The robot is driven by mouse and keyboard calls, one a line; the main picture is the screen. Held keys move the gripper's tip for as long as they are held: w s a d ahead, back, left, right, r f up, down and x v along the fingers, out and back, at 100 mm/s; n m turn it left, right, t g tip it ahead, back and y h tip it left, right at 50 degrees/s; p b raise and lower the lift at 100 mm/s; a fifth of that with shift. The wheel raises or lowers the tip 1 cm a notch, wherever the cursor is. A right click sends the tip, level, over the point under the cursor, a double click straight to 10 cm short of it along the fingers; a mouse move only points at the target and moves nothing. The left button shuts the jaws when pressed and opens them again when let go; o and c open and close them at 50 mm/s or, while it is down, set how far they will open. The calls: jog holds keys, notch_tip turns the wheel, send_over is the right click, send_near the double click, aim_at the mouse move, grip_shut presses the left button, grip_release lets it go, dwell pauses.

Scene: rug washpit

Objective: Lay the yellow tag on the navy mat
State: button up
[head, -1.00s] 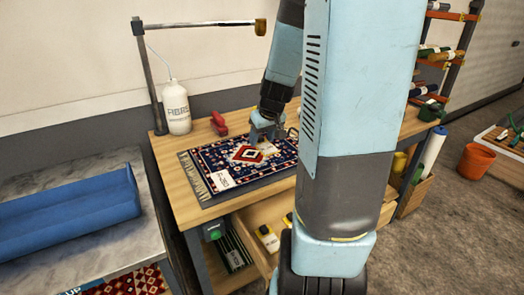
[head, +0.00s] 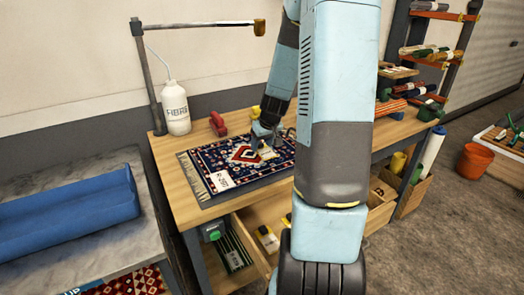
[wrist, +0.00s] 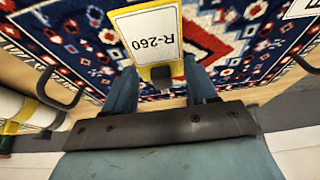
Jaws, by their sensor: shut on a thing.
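The navy mat (head: 205,157), a patterned navy, red and cream rug with a fringe at its left end, lies flat on the wooden table. My gripper (head: 264,140) is over its right half. In the wrist view my gripper (wrist: 160,84) is shut on the yellow tag (wrist: 162,72), which carries a white label reading R-260. The tag shows small in the head view (head: 268,154). It is over the mat's pattern; I cannot tell whether it touches. A second white label (head: 222,181) lies at the mat's left end.
A red tool (head: 217,124) and a white bottle (head: 177,108) stand behind the mat, by a lamp post (head: 148,80). An open drawer (head: 250,222) with yellow-and-black items is below the table front. A blue trough (head: 65,215) is at left.

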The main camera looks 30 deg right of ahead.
aim_at(263, 150)
jog(key=shift+f, duration=1.55)
jog(key=shift+f, duration=0.15)
jog(key=o, duration=1)
jog(key=shift+s, duration=0.1)
jog(key=v, duration=1.2)
jog(key=s+a+r, duration=0.4)
jog(key=a+r, duration=0.3)
jog(key=a, duration=0.1)
jog(key=shift+t, duration=0.6)
jog(key=s+a+r, duration=0.3)
jog(key=s, duration=0.3)
jog(key=s+a+r, duration=0.3)
jog(key=s, duration=0.2)
jog(key=s+a+r, duration=0.3)
jog(key=s, duration=0.3)
jog(key=shift+s+a+r, duration=0.25)
jog(key=shift+s+a, duration=0.05)
jog(key=shift+a, duration=0.1)
